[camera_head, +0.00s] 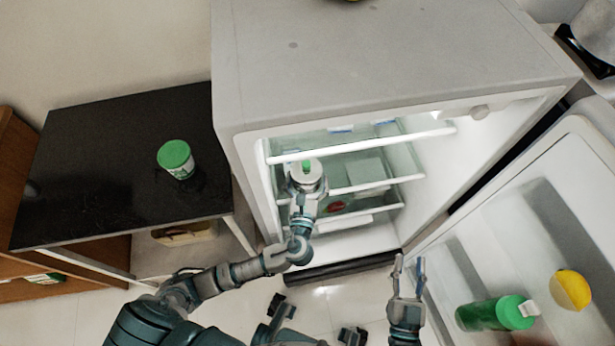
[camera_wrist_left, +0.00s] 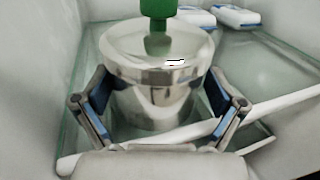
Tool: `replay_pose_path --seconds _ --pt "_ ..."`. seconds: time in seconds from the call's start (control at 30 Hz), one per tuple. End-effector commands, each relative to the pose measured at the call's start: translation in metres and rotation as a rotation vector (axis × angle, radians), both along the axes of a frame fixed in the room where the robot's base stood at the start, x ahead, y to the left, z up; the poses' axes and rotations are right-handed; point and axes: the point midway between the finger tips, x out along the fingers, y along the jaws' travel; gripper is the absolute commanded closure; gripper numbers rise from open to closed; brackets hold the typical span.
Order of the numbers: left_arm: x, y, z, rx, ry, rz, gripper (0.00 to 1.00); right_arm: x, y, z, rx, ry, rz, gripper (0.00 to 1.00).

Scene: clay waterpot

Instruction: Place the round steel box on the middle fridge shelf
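The round steel box (camera_head: 306,180) has a shiny metal body and a green knob on its lid. It is inside the open fridge, upright, at the level of the middle shelf (camera_head: 375,184). In the left wrist view the steel box (camera_wrist_left: 158,85) sits between the blue pads of my left gripper (camera_wrist_left: 158,98), which press its sides. The white front bar of a shelf crosses below its base; whether the base touches the shelf is unclear. My left gripper (camera_head: 303,188) reaches in from the front. My right gripper (camera_head: 408,270) is open and empty before the fridge.
The fridge door (camera_head: 470,260) stands open at right, holding a green bottle (camera_head: 490,313) and a yellow item (camera_head: 571,290). A green-lidded tub (camera_head: 176,160) stands on the dark counter (camera_head: 100,190) at left. White-and-blue packs (camera_wrist_left: 235,16) lie deeper in the fridge.

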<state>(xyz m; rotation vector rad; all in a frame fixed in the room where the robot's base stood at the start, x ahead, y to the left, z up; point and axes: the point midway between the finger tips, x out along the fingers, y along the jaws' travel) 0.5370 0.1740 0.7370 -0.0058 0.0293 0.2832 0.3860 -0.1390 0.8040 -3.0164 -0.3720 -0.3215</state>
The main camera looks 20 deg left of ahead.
Motion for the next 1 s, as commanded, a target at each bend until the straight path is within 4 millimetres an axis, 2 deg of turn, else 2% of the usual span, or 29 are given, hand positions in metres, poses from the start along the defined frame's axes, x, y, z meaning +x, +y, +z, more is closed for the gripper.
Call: replay_pose_path --seconds 0.37,0.7,0.83,1.0 --pt "-0.005 0.000 0.003 -0.002 -0.005 0.000 0.00 0.002 0.001 0.000 -0.005 0.011 0.000 0.60" --pt "-0.057 -0.016 0.007 -0.002 -0.006 -0.001 0.00 -0.001 -0.004 -0.035 -0.081 0.265 -0.001 0.60" --pt "-0.068 -0.019 0.006 -0.002 -0.006 0.000 0.00 -0.002 -0.005 -0.044 -0.098 0.320 -0.001 0.60" --pt "-0.072 -0.020 0.005 -0.001 -0.007 0.001 0.00 -0.003 -0.005 -0.048 -0.102 0.338 -0.001 0.60"
